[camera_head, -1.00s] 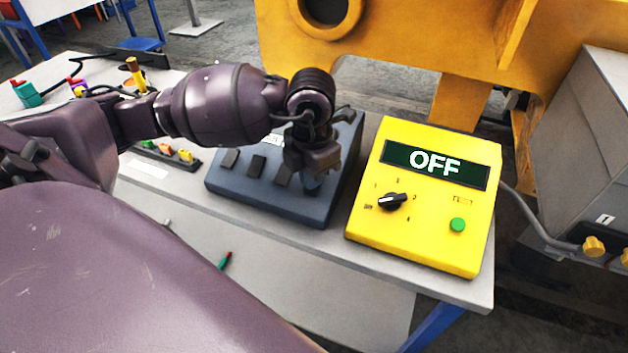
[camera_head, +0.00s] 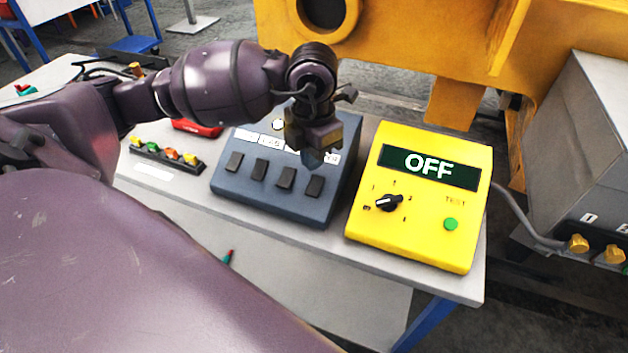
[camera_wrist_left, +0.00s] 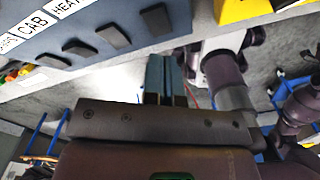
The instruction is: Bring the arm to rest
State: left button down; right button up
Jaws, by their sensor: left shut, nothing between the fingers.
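My left gripper (camera_head: 314,157) is shut and empty, above the back right part of a blue-grey switch box (camera_head: 262,204). It hides part of the white labels there. In the left wrist view its narrow blue fingers (camera_wrist_left: 166,78) are together, and the box (camera_wrist_left: 95,25) fills the upper left with its dark rocker switches and labels, one reading CAB. The fingers appear apart from the box. My right gripper is not in view.
A yellow tester (camera_head: 426,235) reading OFF, with a black knob (camera_head: 388,203) and green button (camera_head: 451,224), stands right of the box on the grey table (camera_head: 400,276). A strip of coloured buttons (camera_head: 166,157) lies left. A large yellow casting (camera_head: 420,50) rises behind.

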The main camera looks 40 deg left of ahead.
pick_arm(q)
jog(key=shift+r, duration=0.5)
